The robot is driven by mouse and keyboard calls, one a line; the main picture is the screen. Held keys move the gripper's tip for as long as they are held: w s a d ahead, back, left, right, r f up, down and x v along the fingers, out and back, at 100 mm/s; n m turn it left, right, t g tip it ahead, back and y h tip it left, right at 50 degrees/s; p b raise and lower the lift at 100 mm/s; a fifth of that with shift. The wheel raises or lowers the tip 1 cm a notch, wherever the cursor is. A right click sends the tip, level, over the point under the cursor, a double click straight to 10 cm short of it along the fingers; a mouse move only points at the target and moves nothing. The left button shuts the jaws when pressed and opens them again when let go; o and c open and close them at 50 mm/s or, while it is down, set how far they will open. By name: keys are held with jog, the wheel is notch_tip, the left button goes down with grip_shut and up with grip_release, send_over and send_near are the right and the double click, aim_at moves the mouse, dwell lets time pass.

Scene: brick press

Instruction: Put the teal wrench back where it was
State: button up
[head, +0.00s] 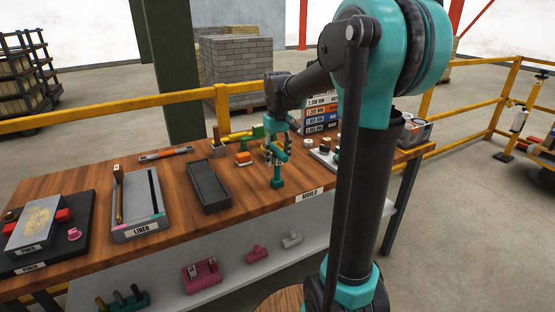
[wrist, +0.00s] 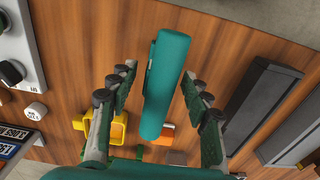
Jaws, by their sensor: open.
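The teal wrench (wrist: 168,75) is a long, thick teal piece over the wooden table in the wrist view. Its upper end points toward the table's front edge. In the head view its teal body (head: 277,183) shows below my gripper, near the front edge by the MOULD label. My gripper (wrist: 158,90) is open, with one finger on each side of the wrench and gaps visible on both sides. My gripper (head: 274,148) is small and partly merged with the wrench in the head view. I cannot tell whether the wrench touches the tabletop along its length.
An orange-and-white block (head: 243,158) and a yellow piece (wrist: 105,132) lie close by. A long dark tray (head: 208,188) is to the left in the head view. A light tray with round parts (head: 326,157) and stacked labelled boxes (head: 318,118) stand to the right.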

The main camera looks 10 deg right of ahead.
notch_tip(320, 180, up, 11)
jog(key=shift+s+r, duration=0.1)
jog(key=s+d+f+m+t, duration=0.1)
jog(key=s+d+f+t, duration=0.1)
jog(key=s+f, duration=0.9)
jog(key=s+d+f+m+t, duration=0.2)
jog(key=s+f, duration=0.8)
jog(key=f, duration=0.6)
jog(key=shift+s+m, duration=0.3)
jog(key=shift+s, duration=0.05)
jog(key=shift+a+r, duration=0.1)
jog(key=shift+a, duration=0.05)
